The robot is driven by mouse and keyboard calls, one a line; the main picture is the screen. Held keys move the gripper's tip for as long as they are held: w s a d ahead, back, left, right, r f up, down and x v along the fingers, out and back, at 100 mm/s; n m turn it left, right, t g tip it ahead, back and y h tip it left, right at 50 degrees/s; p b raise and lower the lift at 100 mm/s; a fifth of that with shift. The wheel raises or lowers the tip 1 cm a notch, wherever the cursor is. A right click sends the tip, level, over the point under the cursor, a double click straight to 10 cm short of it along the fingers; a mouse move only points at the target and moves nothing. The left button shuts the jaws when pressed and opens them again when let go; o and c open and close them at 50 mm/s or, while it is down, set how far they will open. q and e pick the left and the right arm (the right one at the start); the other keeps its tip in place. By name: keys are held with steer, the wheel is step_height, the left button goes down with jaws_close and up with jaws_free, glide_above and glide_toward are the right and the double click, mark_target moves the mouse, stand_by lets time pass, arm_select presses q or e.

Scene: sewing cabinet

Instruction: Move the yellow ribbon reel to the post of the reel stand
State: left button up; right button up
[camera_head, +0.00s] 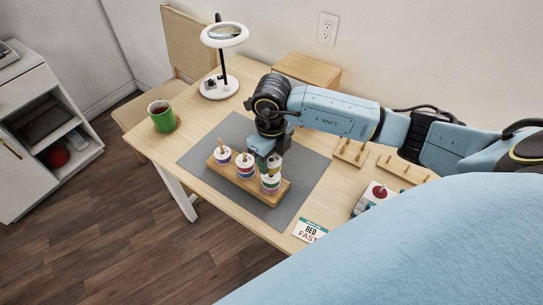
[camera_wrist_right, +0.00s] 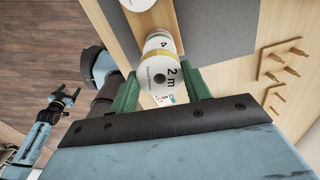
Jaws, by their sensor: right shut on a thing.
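The yellow ribbon reel (camera_wrist_right: 156,72) is white-faced with a yellow edge and "2 m" on it. My right gripper (camera_wrist_right: 160,88) is shut on it, with a green finger on either side. In the head view my right gripper (camera_head: 266,157) is over the right part of the wooden reel stand (camera_head: 234,179), and partly hides the reel. Other white reels with coloured bands sit on the stand: left (camera_head: 222,155), middle (camera_head: 245,164) and front right (camera_head: 270,184). I cannot tell whether the held reel is around a post. My left gripper (camera_wrist_right: 66,97) is small at the wrist view's left edge.
The stand is on a grey mat (camera_head: 310,172) on the wooden table. A green mug (camera_head: 161,119) and a lamp (camera_head: 220,85) stand to the left. Pegged wooden racks (camera_head: 351,152), a pincushion box (camera_head: 375,197) and a card (camera_head: 309,231) are to the right.

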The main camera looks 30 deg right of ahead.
steer(key=shift+f+b, duration=1.2)
steer(key=shift+f, duration=0.3)
steer(key=o, duration=1)
step_height(320, 180, up, 14)
steer(key=shift+f+p, duration=0.25)
steer(key=shift+p, duration=0.05)
